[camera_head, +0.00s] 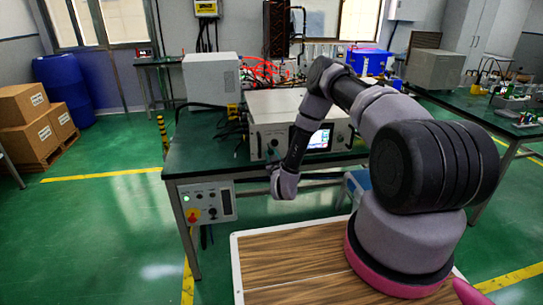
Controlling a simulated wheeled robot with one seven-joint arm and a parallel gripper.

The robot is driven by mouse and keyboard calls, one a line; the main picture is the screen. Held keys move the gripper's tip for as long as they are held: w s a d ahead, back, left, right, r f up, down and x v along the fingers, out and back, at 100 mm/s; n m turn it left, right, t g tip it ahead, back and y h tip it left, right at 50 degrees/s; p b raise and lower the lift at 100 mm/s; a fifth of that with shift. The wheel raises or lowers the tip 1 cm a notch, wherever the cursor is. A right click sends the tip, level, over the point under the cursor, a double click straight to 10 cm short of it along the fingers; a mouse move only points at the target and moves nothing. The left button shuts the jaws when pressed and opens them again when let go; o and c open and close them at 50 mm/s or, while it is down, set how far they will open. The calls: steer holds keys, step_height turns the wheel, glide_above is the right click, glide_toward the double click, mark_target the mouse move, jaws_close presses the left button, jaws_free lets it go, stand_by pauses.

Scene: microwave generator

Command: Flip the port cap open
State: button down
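The microwave generator (264,104) is a pale box on the green-topped workbench (195,160). Its front panel carries a lit screen (320,138) to the right of my forearm. My arm reaches across the front of the generator, and its wrist hangs low by the bench's front edge. My gripper (272,167) is small and dark at the wrist, near the lower left of the front panel. Its fingers are too small to tell open from shut, and contact with the panel cannot be told. I cannot make out the port cap; the arm covers part of the panel.
A control box (208,203) with a green light and a red knob hangs on the bench's front left. A grey cabinet (211,78) and red cables (262,70) are behind the generator. Open green floor (110,225) lies to the left.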

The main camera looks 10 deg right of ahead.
steer(key=shift+a+f+m, duration=0.15)
steer(key=shift+m, duration=0.55)
steer(key=shift+a+m, duration=0.4)
steer(key=shift+m, duration=0.6)
steer(key=c, duration=0.6)
jaws_free()
